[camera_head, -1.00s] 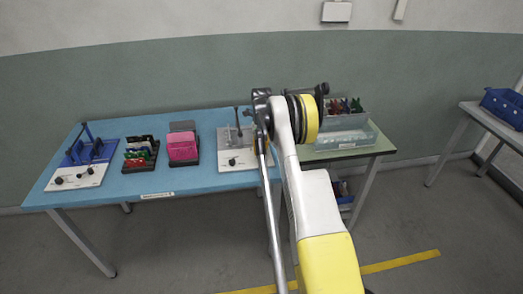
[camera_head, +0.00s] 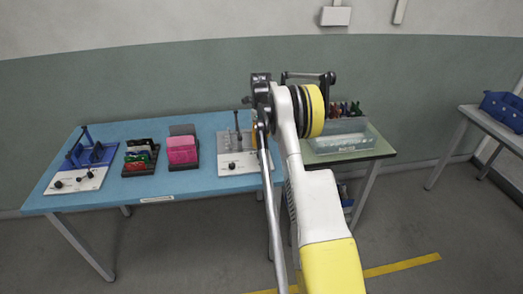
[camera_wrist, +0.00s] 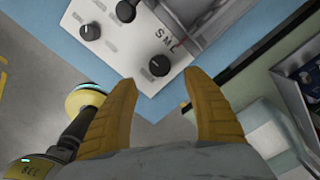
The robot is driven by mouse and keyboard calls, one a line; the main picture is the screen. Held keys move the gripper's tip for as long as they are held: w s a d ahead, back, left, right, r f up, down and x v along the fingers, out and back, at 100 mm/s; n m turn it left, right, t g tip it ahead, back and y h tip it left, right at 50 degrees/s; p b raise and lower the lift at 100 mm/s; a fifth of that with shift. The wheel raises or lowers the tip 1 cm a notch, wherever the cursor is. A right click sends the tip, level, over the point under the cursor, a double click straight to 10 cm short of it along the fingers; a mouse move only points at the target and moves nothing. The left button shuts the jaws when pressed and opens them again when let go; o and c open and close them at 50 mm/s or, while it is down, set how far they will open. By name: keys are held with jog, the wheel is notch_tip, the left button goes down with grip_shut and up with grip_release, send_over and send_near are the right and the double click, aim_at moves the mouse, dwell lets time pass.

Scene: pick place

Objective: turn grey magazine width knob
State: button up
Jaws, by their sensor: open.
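The grey magazine fixture, a white base plate with grey upright parts, stands near the right end of the blue table in the head view (camera_head: 236,163). In the wrist view its white plate (camera_wrist: 112,62) carries several black knobs. One knob (camera_wrist: 159,65) has a white pointer line and sits by the letters "S M" at the plate's corner. Another knob (camera_wrist: 90,31) is at the left, and a dark round part (camera_wrist: 126,10) is at the top edge. My gripper (camera_wrist: 160,78) is open and empty, its yellow fingertips either side of the "S M" knob in the picture. Contact is not visible.
A blue fixture (camera_head: 92,156) stands at the table's left end. A black rack of coloured pieces (camera_head: 140,157) and a holder with pink pieces (camera_head: 182,150) stand between the fixtures. A clear bin (camera_head: 341,141) is on the green table at right.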

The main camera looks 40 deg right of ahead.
aim_at(261, 153)
jog(key=shift+r, duration=2.3)
jog(key=s+a+r+n+t, duration=0.1)
jog(key=s+a+r+n, duration=0.2)
jog(key=a+r+n, duration=0.4)
jog(key=s+a+r+n+t+h, duration=0.1)
jog(key=s+a+r+n, duration=0.15)
jog(key=a+r, duration=0.5)
jog(key=s+a+r+n+t, duration=0.1)
jog(key=s+a+r+n, duration=0.3)
jog(key=a, duration=0.5)
jog(key=s+a+f+n+t, duration=0.2)
jog(key=s+a+n, duration=0.6)
jog(key=s+n, duration=0.1)
jog(key=s+a+f+n+t+y, duration=0.1)
jog(key=s+a+f+n+t, duration=0.1)
jog(key=s+a+n, duration=0.6)
jog(key=s+a, duration=0.1)
jog(key=s, duration=0.2)
jog(key=shift+s+a+f+n, duration=0.2)
jog(key=shift+s+n, duration=0.15)
jog(key=shift+s, duration=0.05)
